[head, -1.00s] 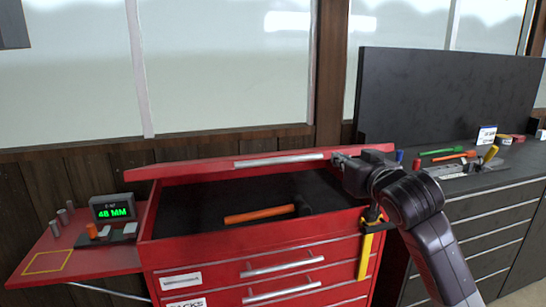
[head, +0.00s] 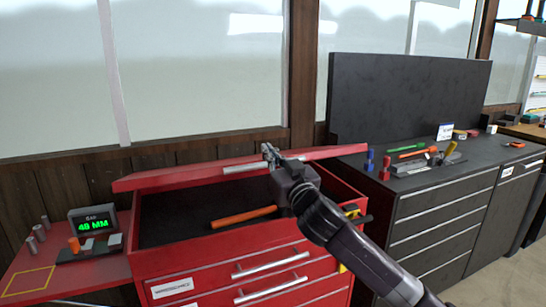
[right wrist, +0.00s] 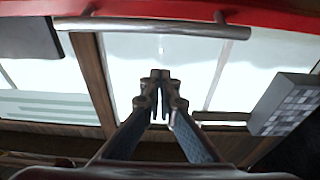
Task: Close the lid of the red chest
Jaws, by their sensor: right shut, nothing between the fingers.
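The red chest (head: 215,261) stands in the middle of the head view. Its lid (head: 180,178) is raised above the opening and shows as a thin red slab, with a silver handle (head: 245,167) along its edge. My right gripper (head: 268,150) is at the right part of this handle in the head view, hiding some of it; contact cannot be told. In the right wrist view the fingers (right wrist: 160,76) are together and empty, with the handle (right wrist: 150,27) and red lid edge above them in the picture. My left gripper is out of view.
An orange-handled tool (head: 243,217) lies in the chest's dark top compartment. A red side shelf (head: 95,277) at left holds a display (head: 93,220) and small parts. A dark workbench (head: 440,190) with tools stands to the right. Windows and wood wall are behind.

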